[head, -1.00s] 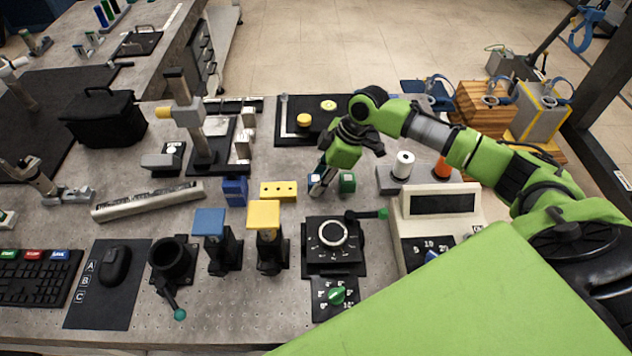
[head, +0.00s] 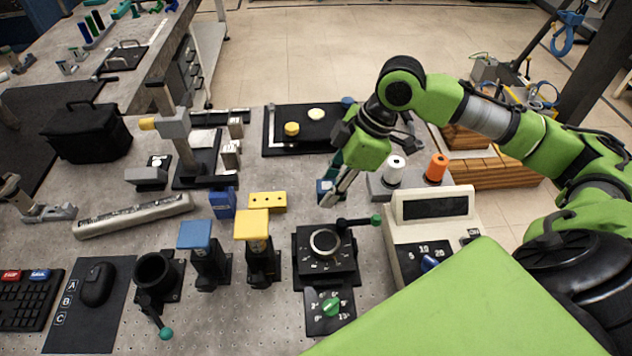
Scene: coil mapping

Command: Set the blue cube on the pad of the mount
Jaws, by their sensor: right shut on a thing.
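The blue cube (head: 324,187), with a pale mark on it, shows partly at the jaws of my right gripper (head: 336,193). The gripper is shut on it, above the middle of the bench; the fingers cover part of the cube. I cannot tell its height above the bench. A black square fixture with a round dial-like top (head: 325,243) and a green-knobbed lever lies nearer than the gripper. I cannot tell for sure whether this is the mount with the pad. My left gripper is not in view.
Blue-topped (head: 194,234) and yellow-topped (head: 251,223) posts stand left of the dial fixture. A yellow block (head: 266,202) lies behind them. A beige display box (head: 436,228) and a white spool (head: 395,168) stand to the right. Bare bench shows left of the gripper.

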